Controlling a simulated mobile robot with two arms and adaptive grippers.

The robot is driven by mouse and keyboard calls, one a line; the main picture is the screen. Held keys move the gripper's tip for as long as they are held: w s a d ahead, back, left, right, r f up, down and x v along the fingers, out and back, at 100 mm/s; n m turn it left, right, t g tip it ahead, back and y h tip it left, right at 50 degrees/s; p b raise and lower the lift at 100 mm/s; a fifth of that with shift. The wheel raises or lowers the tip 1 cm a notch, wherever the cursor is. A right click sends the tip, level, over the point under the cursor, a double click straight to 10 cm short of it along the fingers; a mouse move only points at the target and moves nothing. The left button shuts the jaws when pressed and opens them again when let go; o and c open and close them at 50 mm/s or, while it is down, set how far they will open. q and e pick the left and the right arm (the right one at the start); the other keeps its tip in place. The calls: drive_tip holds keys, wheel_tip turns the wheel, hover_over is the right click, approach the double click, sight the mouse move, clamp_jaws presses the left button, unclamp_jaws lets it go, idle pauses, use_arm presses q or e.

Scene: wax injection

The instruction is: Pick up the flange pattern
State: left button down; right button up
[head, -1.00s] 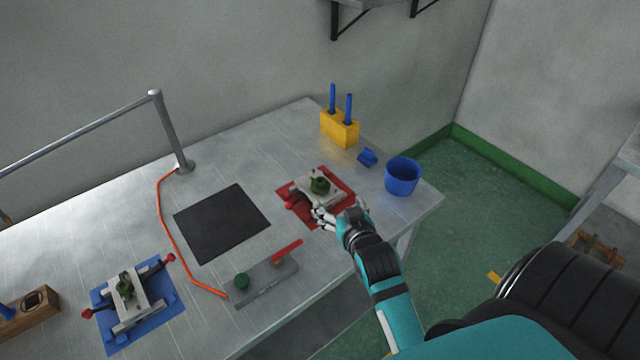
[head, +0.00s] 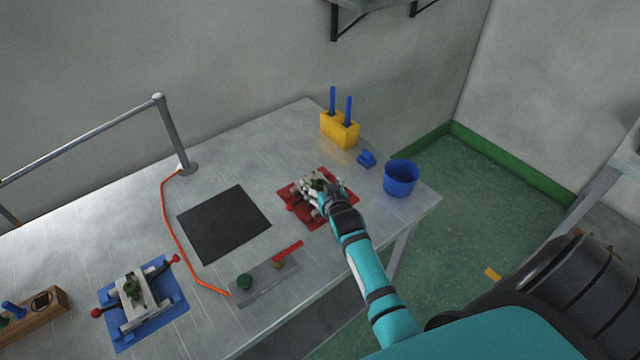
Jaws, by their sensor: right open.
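A green pattern (head: 317,184), perhaps the flange pattern, sits in a grey fixture on a red mat (head: 289,194) at the table's right part. My right gripper (head: 318,190) is open at this green pattern, its fingers over the fixture and partly hiding both. I cannot tell whether the fingers touch it. A second green pattern (head: 133,288) sits in a grey fixture (head: 146,304) on a blue mat (head: 171,310) at the lower left. My left gripper is not in view.
A yellow block (head: 339,129) with two blue rods, a small blue piece (head: 366,158) and a blue cup (head: 400,178) stand beyond the red mat. A grey plate (head: 262,289) with a red handle lies in front. A black mat (head: 222,224) is bare. An orange cord (head: 171,230) crosses the table.

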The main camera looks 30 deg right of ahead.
drive_tip(key=shift+x, duration=0.9)
drive_tip(key=shift+s, duration=0.1)
drive_tip(key=c, duration=1.3)
